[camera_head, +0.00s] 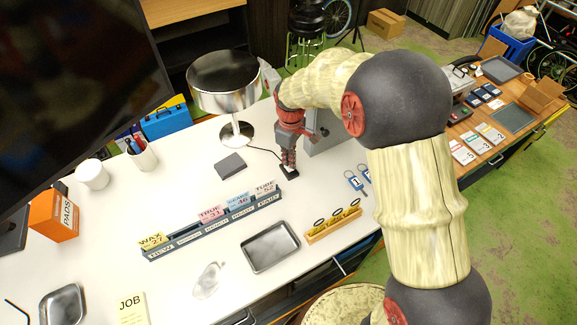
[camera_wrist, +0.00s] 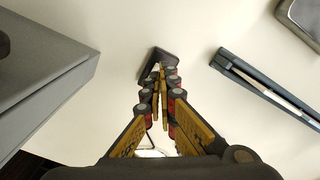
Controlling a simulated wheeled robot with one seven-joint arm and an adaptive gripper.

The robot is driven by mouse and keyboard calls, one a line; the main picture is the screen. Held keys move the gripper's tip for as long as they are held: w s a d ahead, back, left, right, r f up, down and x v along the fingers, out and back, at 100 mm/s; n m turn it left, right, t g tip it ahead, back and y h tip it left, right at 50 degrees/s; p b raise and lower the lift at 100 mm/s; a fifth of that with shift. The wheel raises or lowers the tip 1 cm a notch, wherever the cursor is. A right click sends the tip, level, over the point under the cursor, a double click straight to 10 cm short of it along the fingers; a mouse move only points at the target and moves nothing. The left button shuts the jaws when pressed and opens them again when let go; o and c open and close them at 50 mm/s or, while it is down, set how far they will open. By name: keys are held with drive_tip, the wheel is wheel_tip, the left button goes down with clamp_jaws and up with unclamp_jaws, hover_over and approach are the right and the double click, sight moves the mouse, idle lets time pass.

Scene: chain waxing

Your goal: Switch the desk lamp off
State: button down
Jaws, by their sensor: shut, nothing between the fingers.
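The desk lamp (camera_head: 228,98) has a shiny silver drum shade with a dark top and a round silver base, and stands upright at the back of the white table. I cannot tell whether it is lit. A thin dark cord runs right from its base toward a small black switch block (camera_head: 291,173) on the table. My gripper (camera_head: 289,164) points down at this block with its fingers shut and empty. In the wrist view the fingertips (camera_wrist: 161,70) overlap the dark block (camera_wrist: 156,55), partly hiding it; I cannot tell whether they touch it.
A grey box (camera_head: 325,136) stands close behind and right of my gripper. A card rail (camera_head: 210,228), a metal tray (camera_head: 270,247) and a yellow hook rack (camera_head: 333,225) lie nearer. A dark square pad (camera_head: 230,164) lies left, with bare table around it.

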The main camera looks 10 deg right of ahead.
drive_tip(key=shift+s+f+b, duration=0.1)
drive_tip(key=shift+f+b, duration=0.6)
drive_tip(key=shift+f, duration=0.45)
idle(1.2)
drive_tip(key=shift+r+p, duration=2.05)
drive_tip(key=shift+r, duration=1.5)
